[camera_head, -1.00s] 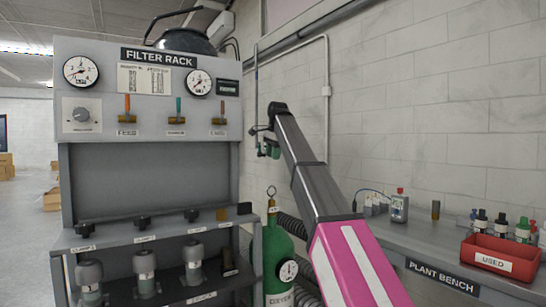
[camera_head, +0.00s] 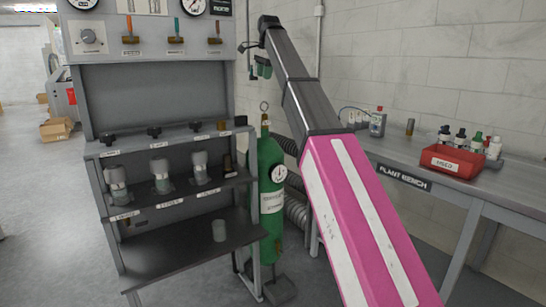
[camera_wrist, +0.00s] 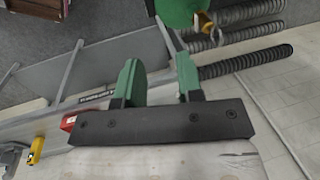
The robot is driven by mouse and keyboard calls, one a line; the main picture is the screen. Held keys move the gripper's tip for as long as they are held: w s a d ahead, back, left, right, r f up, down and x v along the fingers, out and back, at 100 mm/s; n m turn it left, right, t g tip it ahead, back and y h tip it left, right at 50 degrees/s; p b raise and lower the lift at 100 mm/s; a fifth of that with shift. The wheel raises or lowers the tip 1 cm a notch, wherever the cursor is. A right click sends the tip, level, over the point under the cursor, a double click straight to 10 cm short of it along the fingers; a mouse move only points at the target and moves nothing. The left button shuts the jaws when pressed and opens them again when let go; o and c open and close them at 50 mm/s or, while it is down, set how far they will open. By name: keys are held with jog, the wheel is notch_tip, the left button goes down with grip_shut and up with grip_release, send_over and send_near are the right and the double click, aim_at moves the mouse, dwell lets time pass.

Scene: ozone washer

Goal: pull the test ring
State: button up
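The test ring (camera_head: 265,105) is a small pale loop upright on top of the green gas cylinder (camera_head: 270,195), beside the filter rack. My gripper (camera_head: 262,68) is above the ring in the head view, small and partly hidden by its own arm. In the wrist view, my gripper's two green fingers (camera_wrist: 157,68) stand apart with nothing between them. The cylinder's green top (camera_wrist: 178,10) and a brass fitting (camera_wrist: 204,22) with a thin loop show beyond the fingers at the upper edge. The fingers do not appear to touch the ring.
The filter rack (camera_head: 160,83) with its shelves stands left of the cylinder. The plant bench (camera_head: 405,178) with a red tray (camera_head: 452,160) of bottles is on the right. Dark corrugated hoses (camera_head: 297,212) hang behind the cylinder. Open floor lies left of the rack.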

jog(key=s+d+f+n, duration=0.2)
jog(key=s+d+f, duration=0.15)
jog(key=f, duration=1.05)
jog(key=s+d+f+n, duration=0.15)
jog(key=d+f, duration=0.35)
jog(key=f, duration=0.9)
jog(key=s+d+f+n, duration=0.2)
jog(key=s+d+f, duration=0.15)
jog(key=f, duration=1.05)
jog(key=s+d+f+n+g, duration=0.1)
jog(key=s+d+f, duration=0.4)
jog(key=s+f, duration=0.6)
jog(key=s+d+f+n+h, duration=0.1)
jog(key=s+d+f+n, duration=0.3)
jog(key=s+f, duration=0.8)
notch_tip(320, 180, down, 4)
jog(key=shift+s+d+r+n+g, duration=0.15)
jog(key=shift+d+n+g, duration=0.25)
jog(key=shift+d, duration=0.35)
jog(key=shift+a, duration=0.1)
